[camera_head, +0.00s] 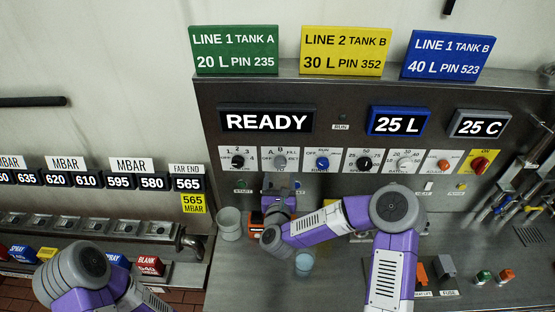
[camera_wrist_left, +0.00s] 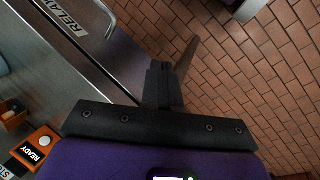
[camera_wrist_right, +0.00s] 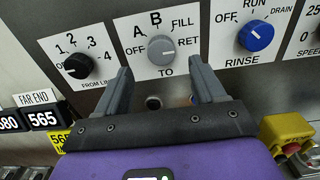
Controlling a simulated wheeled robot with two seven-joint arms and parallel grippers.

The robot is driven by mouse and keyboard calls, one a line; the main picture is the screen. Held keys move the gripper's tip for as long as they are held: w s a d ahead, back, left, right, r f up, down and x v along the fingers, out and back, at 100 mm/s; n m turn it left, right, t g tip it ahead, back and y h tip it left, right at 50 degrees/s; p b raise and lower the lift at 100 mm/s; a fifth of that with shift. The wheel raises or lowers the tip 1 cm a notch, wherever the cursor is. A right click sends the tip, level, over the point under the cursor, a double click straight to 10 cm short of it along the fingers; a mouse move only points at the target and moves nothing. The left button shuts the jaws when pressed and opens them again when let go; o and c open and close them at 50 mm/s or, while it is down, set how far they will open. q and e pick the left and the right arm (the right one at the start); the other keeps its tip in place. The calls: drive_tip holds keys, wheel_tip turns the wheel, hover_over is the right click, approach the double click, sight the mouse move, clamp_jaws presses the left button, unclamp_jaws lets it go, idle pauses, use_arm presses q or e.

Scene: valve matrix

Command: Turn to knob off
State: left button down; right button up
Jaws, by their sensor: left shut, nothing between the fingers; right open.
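The TO knob (camera_wrist_right: 162,50) is a round grey knob on a white plate marked OFF, A, B, FILL and RET. It also shows on the panel in the head view (camera_head: 280,162). I cannot tell for sure which mark it points at. My right gripper (camera_wrist_right: 162,78) is open and empty, its two fingers left and right of the knob's lower side in the picture. I cannot tell whether they touch it. In the head view my right gripper (camera_head: 281,189) is just below that knob. My left gripper (camera_wrist_left: 163,70) is shut and empty over the brick floor.
The black FROM LINE knob (camera_wrist_right: 77,66) is left of the TO knob, and the blue RINSE knob (camera_wrist_right: 256,35) is right. A yellow block with a red button (camera_wrist_right: 288,130) sits lower right. A grey cup (camera_head: 230,224) and a bluish cup (camera_head: 304,264) stand on the counter.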

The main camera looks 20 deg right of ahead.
sight(280, 164)
drive_tip(key=shift+w+d+r+p, duration=0.25)
drive_tip(key=shift+w+d+p, duration=0.1)
drive_tip(key=shift+w, duration=0.3)
drive_tip(key=shift+p+x, duration=0.55)
drive_tip(key=shift+x, duration=2.1)
drive_tip(key=shift+a+f, duration=0.1)
drive_tip(key=shift+f, duration=0.05)
